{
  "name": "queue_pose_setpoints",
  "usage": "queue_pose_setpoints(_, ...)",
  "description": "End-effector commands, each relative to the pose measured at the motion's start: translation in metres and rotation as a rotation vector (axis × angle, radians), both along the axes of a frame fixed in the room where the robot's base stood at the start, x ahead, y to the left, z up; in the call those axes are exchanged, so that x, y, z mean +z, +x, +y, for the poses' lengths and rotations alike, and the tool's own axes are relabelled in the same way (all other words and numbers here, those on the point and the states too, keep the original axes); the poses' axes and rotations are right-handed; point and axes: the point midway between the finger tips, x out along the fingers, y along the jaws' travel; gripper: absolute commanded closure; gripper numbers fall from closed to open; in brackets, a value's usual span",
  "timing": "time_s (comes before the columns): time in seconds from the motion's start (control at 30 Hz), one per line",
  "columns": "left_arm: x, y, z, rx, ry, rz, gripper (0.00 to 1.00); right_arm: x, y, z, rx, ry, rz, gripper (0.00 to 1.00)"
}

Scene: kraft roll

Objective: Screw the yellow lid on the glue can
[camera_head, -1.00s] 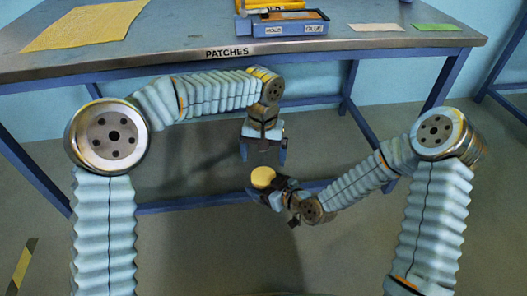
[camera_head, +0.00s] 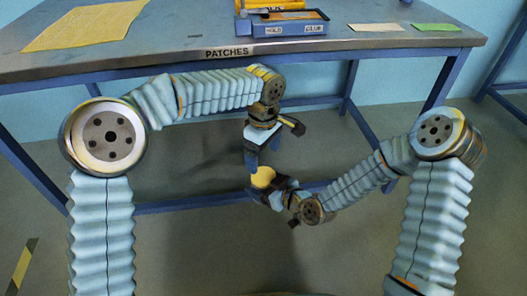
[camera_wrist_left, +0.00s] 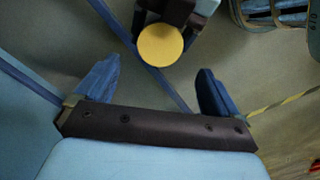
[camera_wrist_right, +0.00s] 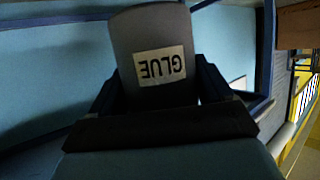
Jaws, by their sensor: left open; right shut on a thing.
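The grey glue can (camera_wrist_right: 150,30), with a white GLUE label, is between the fingers of my right gripper (camera_wrist_right: 157,82), which is shut on it. The yellow lid (camera_head: 263,177) is on top of the can; how tightly it sits cannot be told. My left gripper (camera_head: 264,157) is open and empty just above the lid, pointing down. In the left wrist view, the lid (camera_wrist_left: 160,45) shows as a round disc, in line with the gap between the open fingers and apart from them. The lid is out of sight in the right wrist view.
The workbench (camera_head: 370,55) stands behind the grippers, with a PATCHES label on its front edge. A blue tray (camera_head: 283,28) and a yellow sheet (camera_head: 83,25) lie on it. The blue lower rail (camera_head: 190,205) runs behind the grippers. Floor in front is clear.

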Motion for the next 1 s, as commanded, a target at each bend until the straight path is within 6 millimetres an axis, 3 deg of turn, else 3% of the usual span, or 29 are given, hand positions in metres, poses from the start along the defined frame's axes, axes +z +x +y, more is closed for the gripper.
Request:
queue_pose_setpoints(0.5, -0.069, 0.000, 0.000, -0.001, 0.001, 0.003, 0.04, 0.001, 0.000, 0.000, 0.000, 0.001, -0.002, 1.00)
queue_pose_setpoints(0.93, -0.078, 0.000, 0.000, -0.002, 0.001, 0.001, 0.04, 0.001, 0.000, 0.000, 0.000, 0.001, -0.002, 1.00)
queue_pose_setpoints(1.0, -0.078, 0.000, 0.000, -0.001, 0.001, 0.001, 0.13, 0.001, 0.000, 0.000, 0.000, 0.001, -0.002, 1.00)
